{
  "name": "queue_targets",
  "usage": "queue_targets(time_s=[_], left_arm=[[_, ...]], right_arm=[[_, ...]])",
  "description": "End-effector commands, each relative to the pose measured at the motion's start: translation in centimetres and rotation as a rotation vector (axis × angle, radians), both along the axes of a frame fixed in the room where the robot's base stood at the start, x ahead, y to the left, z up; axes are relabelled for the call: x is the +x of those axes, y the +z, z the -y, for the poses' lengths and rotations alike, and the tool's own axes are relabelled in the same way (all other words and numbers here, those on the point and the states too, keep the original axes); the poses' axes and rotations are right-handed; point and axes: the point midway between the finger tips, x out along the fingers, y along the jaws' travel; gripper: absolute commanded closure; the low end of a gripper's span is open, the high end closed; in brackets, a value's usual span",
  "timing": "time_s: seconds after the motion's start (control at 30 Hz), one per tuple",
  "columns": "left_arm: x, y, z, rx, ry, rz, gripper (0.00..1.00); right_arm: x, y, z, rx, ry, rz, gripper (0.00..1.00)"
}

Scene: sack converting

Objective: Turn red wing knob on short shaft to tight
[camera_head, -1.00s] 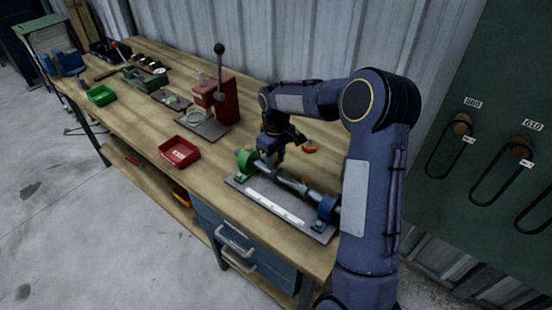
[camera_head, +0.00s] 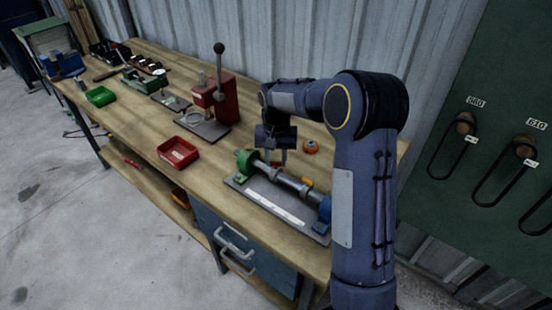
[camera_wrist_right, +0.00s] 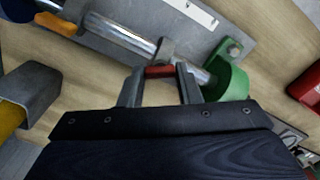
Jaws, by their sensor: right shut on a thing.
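The red wing knob (camera_wrist_right: 160,71) shows in the right wrist view on a collar of the short steel shaft (camera_wrist_right: 125,36). My right gripper (camera_wrist_right: 160,84) is shut on it, one finger on each side. In the head view my right gripper (camera_head: 272,157) points down over the shaft (camera_head: 285,179), close to the green end block (camera_head: 246,161); the knob is hidden there. The green block also shows in the right wrist view (camera_wrist_right: 232,82). The shaft runs from the green block to the blue end block (camera_head: 324,210). My left gripper is not in view.
A red lever press (camera_head: 216,97), a red bin (camera_head: 178,152) and a green bin (camera_head: 100,96) stand farther left.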

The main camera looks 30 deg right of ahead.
Motion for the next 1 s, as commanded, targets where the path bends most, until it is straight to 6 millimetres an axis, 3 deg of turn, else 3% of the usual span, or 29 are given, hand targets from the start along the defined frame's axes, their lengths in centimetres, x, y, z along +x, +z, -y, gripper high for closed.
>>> queue_targets(time_s=[0.5,1.0], left_arm=[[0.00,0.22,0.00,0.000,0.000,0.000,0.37],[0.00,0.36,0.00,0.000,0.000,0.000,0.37]], right_arm=[[0.09,0.16,0.03,-0.002,-0.434,0.003,0.92],[0.10,0.15,0.09,-0.001,-0.597,0.004,0.92]])
